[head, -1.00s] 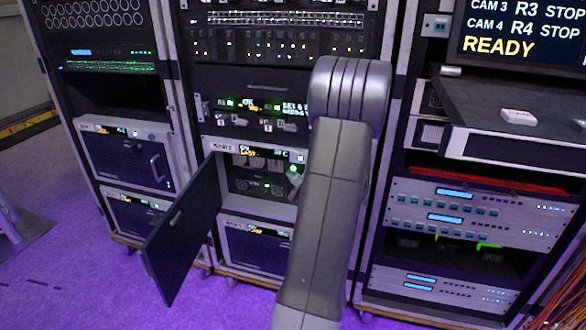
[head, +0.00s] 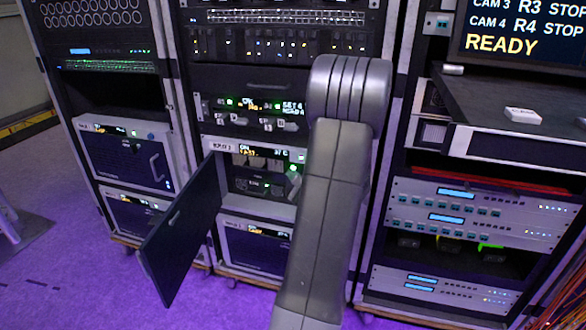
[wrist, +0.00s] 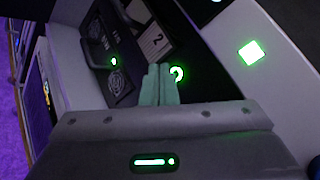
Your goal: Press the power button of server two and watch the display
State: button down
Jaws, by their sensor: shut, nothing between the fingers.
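A server with its front door (head: 180,232) swung open stands in the middle rack. Its white top strip carries a small lit display (head: 249,151), too small to read surely. A green square light (wrist: 251,52) glows on the pale strip. In the head view my arm hides most of my gripper.
The open door juts out on the left of the bay. Another closed server (head: 255,248) sits below. The left rack holds closed servers (head: 128,158). On the right, a pull-out shelf (head: 500,105) and a monitor reading READY (head: 525,35) stand near my arm.

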jog(key=shift+s+a+r+b, duration=0.15)
jog(key=shift+s+b, duration=0.2)
jog(key=shift+s, duration=0.2)
jog(key=shift+s+a+r+b, duration=0.1)
jog(key=shift+s+b, duration=0.3)
jog(key=shift+s, duration=0.15)
jog(key=shift+s+a+r+b, duration=0.15)
jog(key=shift+s+b, duration=0.2)
jog(key=shift+s, duration=0.2)
jog(key=shift+f, duration=0.1)
jog(key=p, duration=0.3)
jog(key=shift+s+a+p, duration=0.15)
jog(key=shift+s+p, duration=0.05)
jog(key=shift+p, duration=0.15)
jog(key=s+a+b, duration=0.2)
jog(key=s, duration=0.4)
jog(key=shift+s+a+f, duration=0.2)
jog(key=shift+s+a, duration=0.1)
jog(key=shift+s, duration=0.1)
